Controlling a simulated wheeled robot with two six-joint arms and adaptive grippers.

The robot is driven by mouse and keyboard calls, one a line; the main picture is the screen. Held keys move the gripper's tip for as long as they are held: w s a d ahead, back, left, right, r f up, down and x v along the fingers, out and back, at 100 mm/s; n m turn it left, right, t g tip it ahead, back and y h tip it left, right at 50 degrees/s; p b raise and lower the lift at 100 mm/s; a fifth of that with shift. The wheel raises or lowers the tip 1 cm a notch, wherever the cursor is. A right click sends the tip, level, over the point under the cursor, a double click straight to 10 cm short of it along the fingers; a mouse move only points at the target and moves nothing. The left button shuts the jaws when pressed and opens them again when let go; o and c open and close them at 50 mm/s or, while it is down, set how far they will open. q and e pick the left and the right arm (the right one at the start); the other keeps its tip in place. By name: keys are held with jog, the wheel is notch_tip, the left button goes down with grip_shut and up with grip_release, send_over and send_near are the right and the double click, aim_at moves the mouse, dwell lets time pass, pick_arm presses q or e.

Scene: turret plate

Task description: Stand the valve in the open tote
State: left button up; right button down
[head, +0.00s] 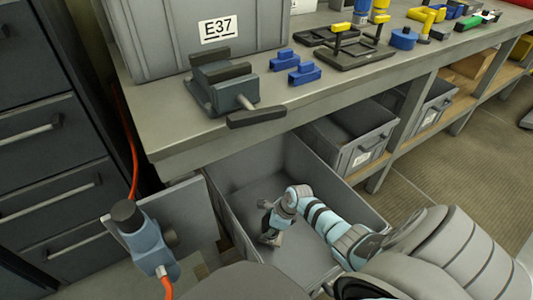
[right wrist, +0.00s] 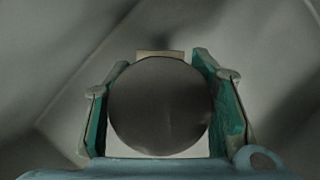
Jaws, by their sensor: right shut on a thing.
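The open grey tote (head: 335,158) stands below the bench edge, its floor partly bare. My right arm reaches down into it from the lower right. My right gripper (head: 272,226) is low inside the tote, near its middle. In the right wrist view, the right gripper (right wrist: 160,105) is shut on the valve (right wrist: 158,108), whose dark round end fills the space between the teal finger pads. A small tan part shows just beyond it. In the head view the gripper mostly hides the valve, and I cannot tell whether it touches the tote floor. My left gripper is not in view.
A grey vise (head: 220,88), blue blocks (head: 303,73) and a bin marked E37 (head: 190,45) are on the bench. Another grey tote (head: 350,140) is on the shelf below. A blue fitting with a black cap (head: 147,240) and orange hose stands left of the open tote.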

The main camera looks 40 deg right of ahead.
notch_tip(320, 180, down, 4)
jog(key=b, duration=0.2)
jog(key=shift+f+b, duration=0.15)
jog(key=shift+b, duration=0.15)
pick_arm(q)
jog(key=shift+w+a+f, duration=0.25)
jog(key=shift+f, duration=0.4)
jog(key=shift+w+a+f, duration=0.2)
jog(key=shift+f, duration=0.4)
pick_arm(e)
jog(key=shift+w, duration=0.1)
jog(key=shift+f, duration=0.15)
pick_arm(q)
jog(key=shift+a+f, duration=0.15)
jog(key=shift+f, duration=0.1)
pick_arm(e)
jog(key=c, duration=0.7)
grip_release()
jog(key=shift+c, duration=0.2)
